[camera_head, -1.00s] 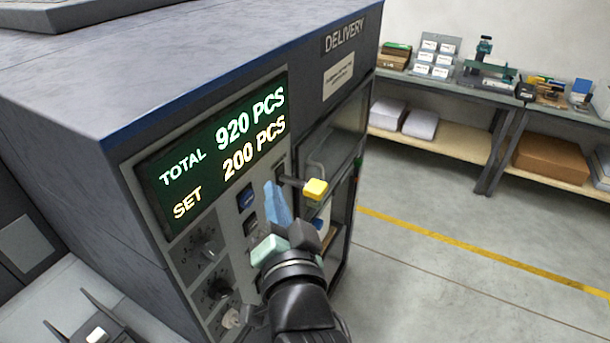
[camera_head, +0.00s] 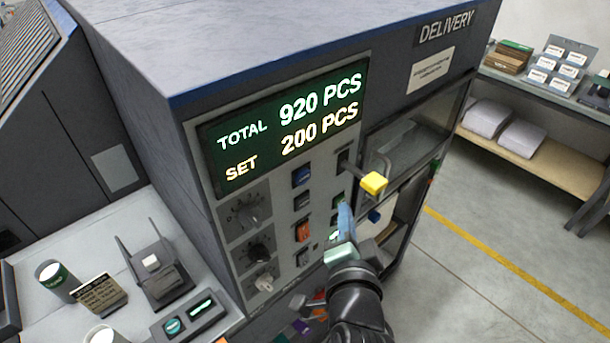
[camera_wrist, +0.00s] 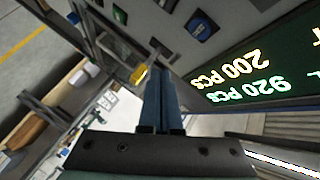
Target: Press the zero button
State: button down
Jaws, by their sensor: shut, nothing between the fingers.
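The control panel (camera_head: 322,185) of a grey machine carries a lit display (camera_head: 285,125) reading TOTAL 920 PCS and SET 200 PCS. No label is legible, so I cannot tell which is the zero button. My gripper (camera_head: 343,210) is shut and empty, in front of the panel's lower right part, and partly hides controls there. In the wrist view its fingers (camera_wrist: 160,80) point toward the panel, with the blue button (camera_wrist: 199,26) beyond them; contact cannot be told.
A yellow-tipped lever (camera_head: 373,183) sticks out just right of my fingers. Three knobs, one being the dark knob (camera_head: 258,251), sit at the panel's left. The delivery opening (camera_head: 410,150) is on the right. A side ledge (camera_head: 60,235) holds small items.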

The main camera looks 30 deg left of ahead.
aim_at(308, 178)
jog(key=w+a, duration=0.2)
jog(key=a, duration=0.5)
jog(key=shift+w, duration=0.2)
dwell(1.9)
jog(key=shift+w+a+p, duration=0.15)
jog(key=shift+a+p, duration=0.15)
jog(key=shift+w+a, duration=0.15)
jog(key=shift+a, duration=0.35)
dwell(0.9)
jog(key=shift+s+d, duration=0.35)
jog(key=shift+d, duration=0.5)
jog(key=d, duration=0.1)
jog(key=s+d, duration=0.1)
jog(key=d, duration=0.2)
jog(key=shift+s+d, duration=0.3)
jog(key=shift+d, duration=0.05)
